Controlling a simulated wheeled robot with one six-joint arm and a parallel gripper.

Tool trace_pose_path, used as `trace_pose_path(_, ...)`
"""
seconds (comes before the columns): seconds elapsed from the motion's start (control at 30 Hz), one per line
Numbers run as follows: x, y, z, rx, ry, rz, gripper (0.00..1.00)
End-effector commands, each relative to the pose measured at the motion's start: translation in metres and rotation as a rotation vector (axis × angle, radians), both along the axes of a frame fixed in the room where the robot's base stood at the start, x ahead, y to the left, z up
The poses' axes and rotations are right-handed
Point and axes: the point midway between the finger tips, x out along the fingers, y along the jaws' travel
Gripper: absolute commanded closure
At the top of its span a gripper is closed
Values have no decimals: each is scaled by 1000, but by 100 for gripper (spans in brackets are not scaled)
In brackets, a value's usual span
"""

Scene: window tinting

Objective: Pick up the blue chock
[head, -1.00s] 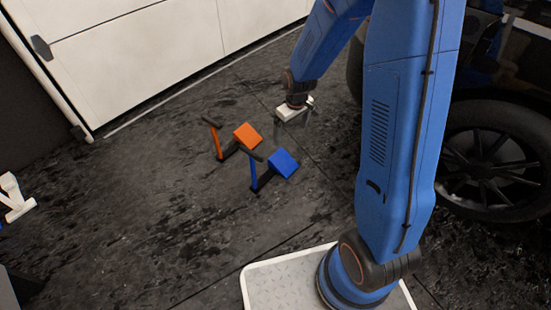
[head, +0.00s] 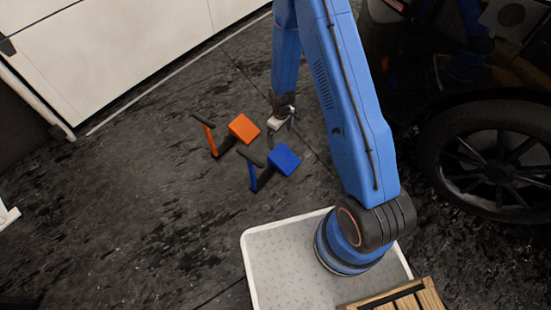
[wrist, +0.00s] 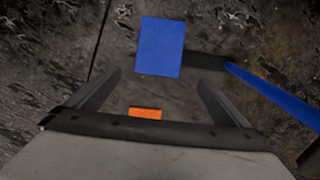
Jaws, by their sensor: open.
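The blue chock (head: 284,159) stands on the dark floor in the middle of the head view, with a blue upright and black handle on its left. In the wrist view its blue block (wrist: 160,47) lies beyond the fingertips, and its blue upright (wrist: 270,95) runs off to the right. My gripper (head: 281,135) is open and empty, just behind the blue chock in the head view and apart from it. In the wrist view its two fingers (wrist: 160,82) are spread wide.
An orange chock (head: 244,128) stands close behind and left of the blue one; part of it (wrist: 145,113) shows between my fingers in the wrist view. A black car wheel (head: 489,160) is at the right. A white garage door (head: 120,50) is at the back left. Floor at left is clear.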

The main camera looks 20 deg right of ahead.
Motion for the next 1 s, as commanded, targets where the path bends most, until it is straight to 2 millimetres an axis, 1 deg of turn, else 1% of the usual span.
trace_pose_path(0.17, -1, 0, -16, -1, 4, 3, 0)
trace_pose_path(0.8, -1, 0, -106, 0, 3, 2, 0)
trace_pose_path(0.9, -1, 0, -116, 0, 4, 2, 0)
trace_pose_path(1.0, 0, 0, -122, 0, 2, 2, 0)
